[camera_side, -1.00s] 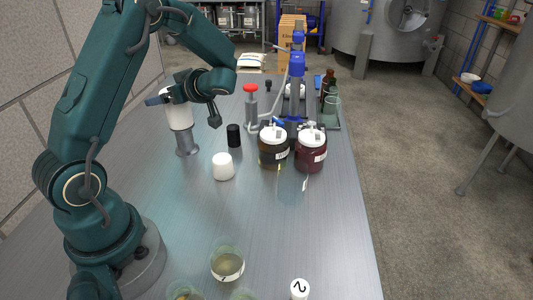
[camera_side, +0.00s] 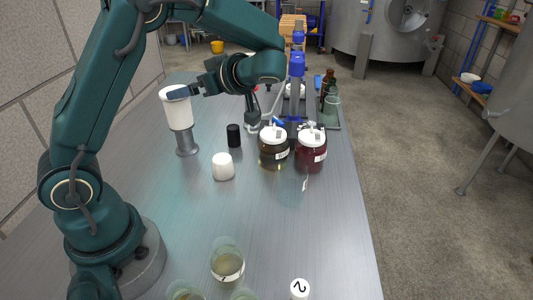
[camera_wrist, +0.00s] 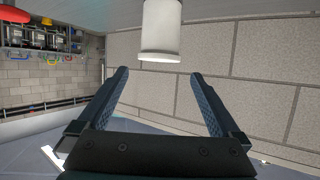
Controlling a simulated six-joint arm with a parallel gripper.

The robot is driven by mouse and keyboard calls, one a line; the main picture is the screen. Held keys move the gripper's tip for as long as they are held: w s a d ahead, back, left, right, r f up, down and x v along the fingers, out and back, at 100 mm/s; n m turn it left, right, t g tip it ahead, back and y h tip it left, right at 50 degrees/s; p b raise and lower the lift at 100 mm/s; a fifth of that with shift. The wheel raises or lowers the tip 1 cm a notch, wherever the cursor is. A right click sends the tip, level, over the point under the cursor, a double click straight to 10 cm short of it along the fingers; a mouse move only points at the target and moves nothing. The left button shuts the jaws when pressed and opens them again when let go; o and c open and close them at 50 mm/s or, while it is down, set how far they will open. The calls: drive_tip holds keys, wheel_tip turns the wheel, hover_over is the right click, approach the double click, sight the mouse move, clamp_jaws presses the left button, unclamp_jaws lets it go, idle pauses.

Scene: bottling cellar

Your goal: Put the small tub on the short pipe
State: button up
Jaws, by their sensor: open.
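A white tub (camera_side: 179,115) stands upright on the short grey pipe (camera_side: 187,143), which rests on a flared base on the table. In the wrist view the white tub (camera_wrist: 161,28) is beyond the fingertips, centred between them and apart from them. My gripper (camera_side: 176,92) is level with the tub's upper end in the side view, and a finger overlaps its top there. In the wrist view my gripper (camera_wrist: 158,73) is open, with nothing between the fingers. The pipe is not seen clearly in the wrist view.
A smaller white cup (camera_side: 223,167) and a black cylinder (camera_side: 234,135) stand right of the pipe. Two lidded jars (camera_side: 273,152) (camera_side: 310,153) are farther right. Glass beakers (camera_side: 227,263) and a white piece marked 2 (camera_side: 299,289) are in front.

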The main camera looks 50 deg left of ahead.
drive_tip(key=s+d+m+t+h, duration=0.4)
drive_tip(key=d+m+h, duration=0.2)
drive_tip(key=d+m, duration=0.4)
drive_tip(key=s+d+f+m+t+h, duration=0.1)
drive_tip(key=s+d+m+t+h, duration=0.3)
drive_tip(key=d+m+h, duration=0.3)
drive_tip(key=s+d+m, duration=0.1)
drive_tip(key=d+m, duration=0.1)
drive_tip(key=m, duration=0.1)
drive_tip(key=shift+s+d+f+t, duration=0.15)
drive_tip(key=shift+d+f+t, duration=0.05)
drive_tip(key=shift+d+t, duration=0.15)
